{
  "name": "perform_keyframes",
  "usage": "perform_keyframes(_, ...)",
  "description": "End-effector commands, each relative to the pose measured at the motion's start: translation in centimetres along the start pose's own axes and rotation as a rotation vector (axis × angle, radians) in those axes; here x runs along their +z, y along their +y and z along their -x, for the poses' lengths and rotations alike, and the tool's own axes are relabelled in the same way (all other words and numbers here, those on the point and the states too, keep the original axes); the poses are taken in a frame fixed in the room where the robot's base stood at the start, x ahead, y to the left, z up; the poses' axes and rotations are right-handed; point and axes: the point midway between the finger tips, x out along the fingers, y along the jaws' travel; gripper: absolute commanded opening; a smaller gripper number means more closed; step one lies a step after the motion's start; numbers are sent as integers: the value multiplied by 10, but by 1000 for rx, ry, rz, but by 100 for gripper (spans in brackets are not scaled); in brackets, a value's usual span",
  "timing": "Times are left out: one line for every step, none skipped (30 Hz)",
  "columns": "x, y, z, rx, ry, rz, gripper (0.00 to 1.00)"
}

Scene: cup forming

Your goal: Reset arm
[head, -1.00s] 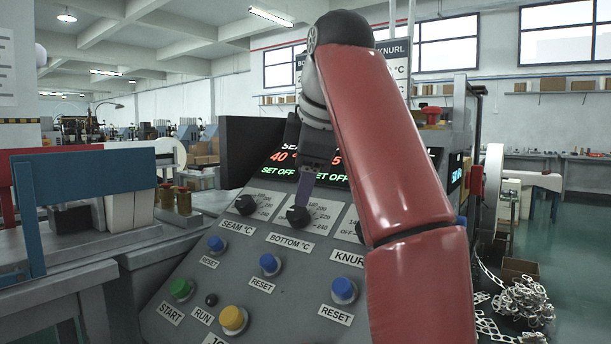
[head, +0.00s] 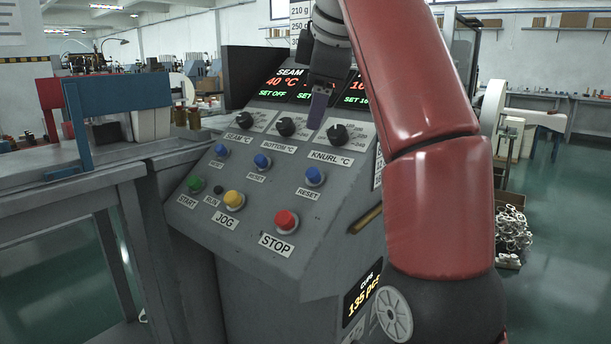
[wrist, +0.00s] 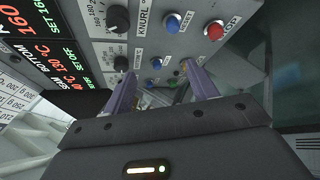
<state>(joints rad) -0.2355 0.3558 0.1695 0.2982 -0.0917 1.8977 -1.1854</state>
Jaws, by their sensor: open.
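My gripper (head: 316,120) hangs in front of the sloped control panel (head: 247,262), its purple fingers pointing down. In the head view its tips overlap the area between the black BOTTOM knob (head: 286,127) and the black KNURL knob (head: 337,134). In the wrist view my gripper (wrist: 160,86) shows two spread fingers with nothing between them. The KNURL knob (wrist: 117,19) is beyond and left of the fingers there, clear of them. The black SEAM knob (head: 245,120) is farther left. My arm hides part of the displays.
Below the knobs are blue reset buttons (head: 262,161), a green START button (head: 195,184), a yellow JOG button (head: 234,200) and a red STOP button (head: 286,220). A bench (head: 75,180) adjoins the panel on the left.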

Motion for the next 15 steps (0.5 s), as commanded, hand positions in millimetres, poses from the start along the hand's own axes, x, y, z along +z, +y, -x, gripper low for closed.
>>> perform_keyframes(1, -1, -2, -4, -6, -10, 58)
perform_keyframes(1, -1, -2, -3, -7, -17, 58)
perform_keyframes(2, -2, -1, -2, -10, -28, 58)
perform_keyframes(2, -2, -1, -2, -12, -37, 58)
perform_keyframes(3, -3, -1, -2, -15, -45, 58)
perform_keyframes(4, -4, -1, -2, -18, -58, 58)
perform_keyframes(5, -4, 0, 0, -21, -69, 58)
perform_keyframes(6, -5, -1, -1, -24, -80, 58)
perform_keyframes(7, -6, -1, -1, -28, -96, 58)
perform_keyframes(8, -8, -1, 1, -31, -110, 58)
perform_keyframes(9, -9, -1, 1, -35, -124, 58)
perform_keyframes(11, -11, -1, 3, -40, -145, 58)
perform_keyframes(12, -13, -2, 2, -44, -161, 58)
perform_keyframes(14, -15, -2, 4, -49, -178, 58)
perform_keyframes(17, -18, -3, 4, -55, -204, 58)
